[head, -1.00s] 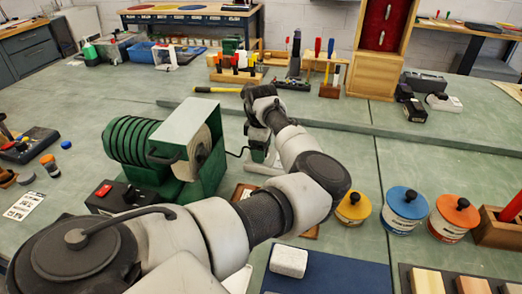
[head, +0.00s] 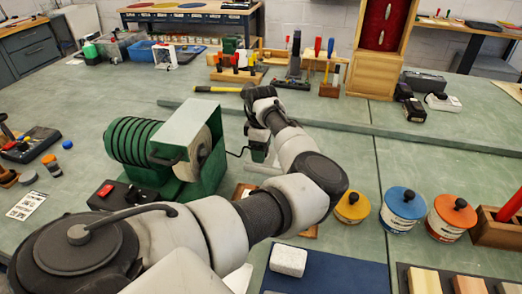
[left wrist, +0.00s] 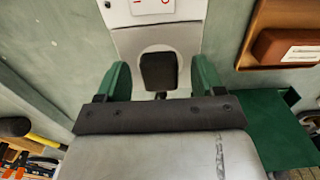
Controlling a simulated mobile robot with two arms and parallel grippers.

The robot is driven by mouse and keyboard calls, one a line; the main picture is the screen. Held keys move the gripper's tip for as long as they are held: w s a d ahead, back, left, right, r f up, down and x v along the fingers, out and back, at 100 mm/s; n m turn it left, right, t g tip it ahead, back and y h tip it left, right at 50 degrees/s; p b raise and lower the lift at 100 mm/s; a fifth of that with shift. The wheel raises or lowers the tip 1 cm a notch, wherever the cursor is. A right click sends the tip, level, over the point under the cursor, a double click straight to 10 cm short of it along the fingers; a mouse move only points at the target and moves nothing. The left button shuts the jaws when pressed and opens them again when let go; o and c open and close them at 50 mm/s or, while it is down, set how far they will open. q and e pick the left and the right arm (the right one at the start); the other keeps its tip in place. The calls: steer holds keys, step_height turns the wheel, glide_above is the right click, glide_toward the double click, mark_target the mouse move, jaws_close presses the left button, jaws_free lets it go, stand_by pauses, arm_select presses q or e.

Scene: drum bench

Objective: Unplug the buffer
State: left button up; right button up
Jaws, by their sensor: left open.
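The buffer (head: 204,160) is a green machine with a ribbed motor housing and a pale wheel, left of centre in the head view. In the left wrist view, a black plug (left wrist: 158,72) sits in a pale grey socket box (left wrist: 134,42). The green fingers of my left gripper (left wrist: 161,80) stand open on either side of the plug, with visible gaps. My arm hides most of the socket box in the head view. My right gripper is not in view.
A black switch box with a red switch (head: 105,190) is in front of the buffer. Yellow (head: 352,207), blue (head: 403,208) and orange (head: 451,216) tins stand to the right. A yellow-handled tool (head: 217,89) lies behind.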

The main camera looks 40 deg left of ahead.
arm_select(q)
steer(key=shift+p, duration=0.35)
jaws_close()
steer(key=shift+r+p, duration=3.05)
steer(key=shift+p, duration=0.55)
jaws_free()
